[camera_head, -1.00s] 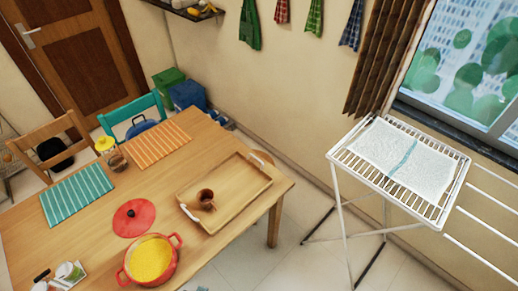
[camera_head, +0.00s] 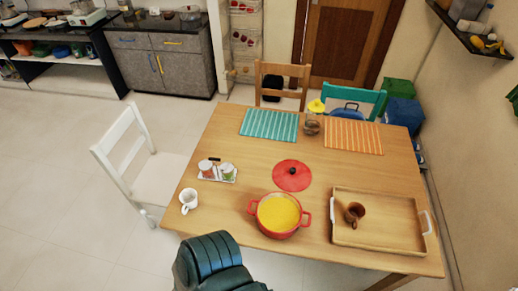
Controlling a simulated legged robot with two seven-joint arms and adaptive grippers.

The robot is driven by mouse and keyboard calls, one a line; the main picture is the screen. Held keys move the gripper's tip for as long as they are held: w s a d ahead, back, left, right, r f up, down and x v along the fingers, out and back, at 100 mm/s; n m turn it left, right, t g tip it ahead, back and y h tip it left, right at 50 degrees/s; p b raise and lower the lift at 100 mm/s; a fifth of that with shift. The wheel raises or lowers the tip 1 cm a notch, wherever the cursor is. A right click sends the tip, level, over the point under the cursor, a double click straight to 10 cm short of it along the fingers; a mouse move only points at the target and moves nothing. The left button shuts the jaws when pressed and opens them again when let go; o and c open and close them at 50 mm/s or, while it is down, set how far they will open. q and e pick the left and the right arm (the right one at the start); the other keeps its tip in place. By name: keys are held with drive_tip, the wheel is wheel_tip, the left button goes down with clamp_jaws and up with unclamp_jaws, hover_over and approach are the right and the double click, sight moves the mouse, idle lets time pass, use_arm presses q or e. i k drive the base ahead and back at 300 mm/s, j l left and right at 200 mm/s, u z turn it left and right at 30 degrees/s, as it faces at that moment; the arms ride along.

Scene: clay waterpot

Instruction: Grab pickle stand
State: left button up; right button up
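A small white rack with little jars (camera_head: 217,171), which looks like the pickle stand, sits near the left edge of the wooden table (camera_head: 240,215). Its jars have red-brown and green contents, and a dark-topped piece shows at its back. A white mug (camera_head: 189,200) stands in front of it, to the left. Neither of my grippers shows in the head view, so whether they are open or shut is not visible.
A red pot (camera_head: 278,214) with yellow food, a red lid (camera_head: 291,175) and a wooden tray (camera_head: 345,238) are on the table. A white chair (camera_head: 140,165) stands at left. A dark teal ribbed shape (camera_head: 212,262), unclear what, is at the bottom.

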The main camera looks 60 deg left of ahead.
sight(226, 173)
drive_tip(key=u, duration=2.5)
